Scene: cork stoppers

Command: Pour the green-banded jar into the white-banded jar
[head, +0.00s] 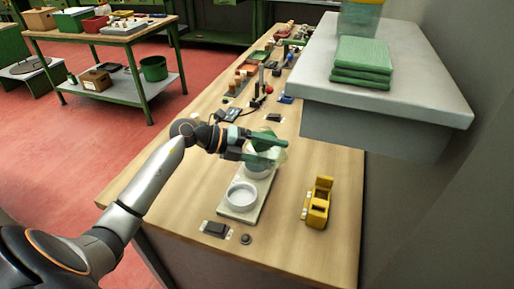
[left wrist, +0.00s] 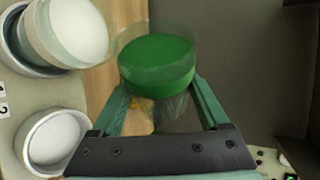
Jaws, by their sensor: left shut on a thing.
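My left gripper (head: 262,148) is shut on the green-banded jar, a clear jar with a broad green band (left wrist: 157,60). It holds the jar above the board, close to the white-banded jar. The jar looks tilted, though the fingers partly hide it in the head view. The white-banded jar (left wrist: 72,30) is clear with a white band and stands in a round white holder at the upper left of the left wrist view. In the head view it is mostly hidden behind the gripper and held jar. I cannot make out cork stoppers in either jar. My right gripper is not in view.
A pale board (head: 235,211) carries an empty round white holder (head: 242,195), nearer the front. A yellow tool (head: 318,203) stands to its right. A grey shelf (head: 390,85) with folded green cloths (head: 362,62) overhangs the right side. Small items crowd the bench's far end.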

